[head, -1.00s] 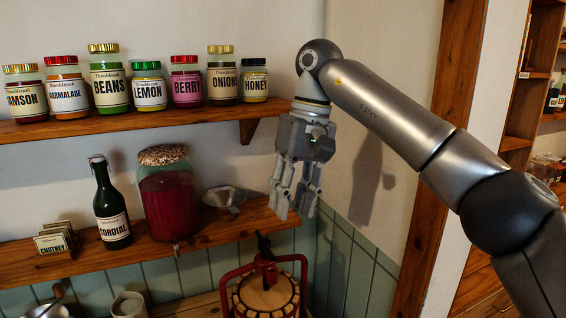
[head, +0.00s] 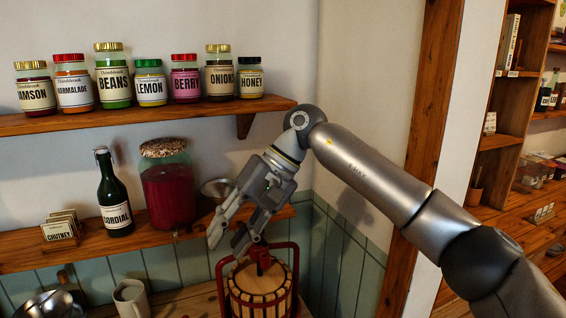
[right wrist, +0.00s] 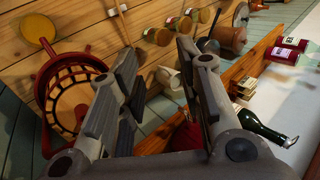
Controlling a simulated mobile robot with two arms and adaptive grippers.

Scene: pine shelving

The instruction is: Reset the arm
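My right gripper (head: 228,236) hangs in front of the lower shelf's right end in the head view, pointing down and left. Its two fingers are apart with nothing between them; the fingers also show spread in the right wrist view (right wrist: 165,75). In the head view it is above and slightly left of the red-framed press (head: 259,290) and partly covers the steel funnel (head: 217,187). My left gripper is not in view.
The upper shelf (head: 150,118) holds several labelled jars. The lower shelf (head: 150,246) holds a cordial bottle (head: 115,198), a large red jar (head: 167,190) and a chutney card holder (head: 60,228). A mug (head: 131,298) stands below. Wooden shelving (head: 500,150) is at right.

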